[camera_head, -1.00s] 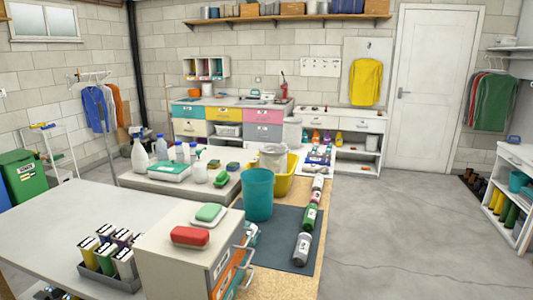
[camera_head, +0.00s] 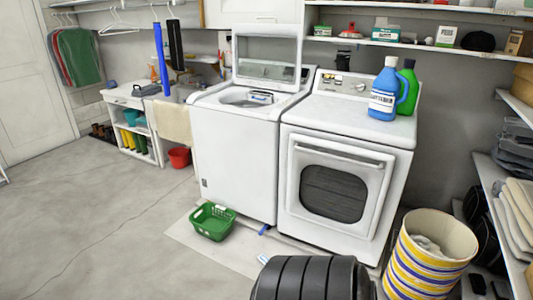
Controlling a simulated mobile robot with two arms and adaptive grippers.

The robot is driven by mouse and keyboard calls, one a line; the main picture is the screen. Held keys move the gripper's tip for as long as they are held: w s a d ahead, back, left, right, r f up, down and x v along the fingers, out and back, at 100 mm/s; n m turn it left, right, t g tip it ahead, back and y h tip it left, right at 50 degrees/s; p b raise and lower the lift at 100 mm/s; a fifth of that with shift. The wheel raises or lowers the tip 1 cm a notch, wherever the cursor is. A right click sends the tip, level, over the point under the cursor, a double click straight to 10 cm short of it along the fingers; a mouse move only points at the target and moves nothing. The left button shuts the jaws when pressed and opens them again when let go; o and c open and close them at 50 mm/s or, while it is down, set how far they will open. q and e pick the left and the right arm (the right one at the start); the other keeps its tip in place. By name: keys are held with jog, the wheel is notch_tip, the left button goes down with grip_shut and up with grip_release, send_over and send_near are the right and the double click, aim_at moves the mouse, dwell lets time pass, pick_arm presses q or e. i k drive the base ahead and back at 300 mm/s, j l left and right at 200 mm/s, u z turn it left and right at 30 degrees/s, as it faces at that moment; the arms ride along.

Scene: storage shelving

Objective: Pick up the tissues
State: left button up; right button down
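I cannot pick out the tissues with certainty. A small teal-and-white box (camera_head: 385,34) on the wall shelf above the dryer looks like it could be a tissue box, but its label is too small to read. A white box with a green mark (camera_head: 446,36) stands farther right on the same shelf.
A top-loading washer (camera_head: 235,150) with its lid up stands beside a dryer (camera_head: 345,150). Blue and green bottles (camera_head: 384,95) stand on the dryer. Floor at left is clear.

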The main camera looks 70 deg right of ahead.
aim_at(262, 258)
jog(key=z, duration=0.5)
jog(key=j+z, duration=0.15)
jog(key=z, duration=1.3)
jog(key=k+z, duration=0.1)
jog(key=z, duration=0.35)
jog(key=i+j+u, duration=0.1)
jog(key=i+u, duration=0.3)
jog(key=i, duration=0.85)
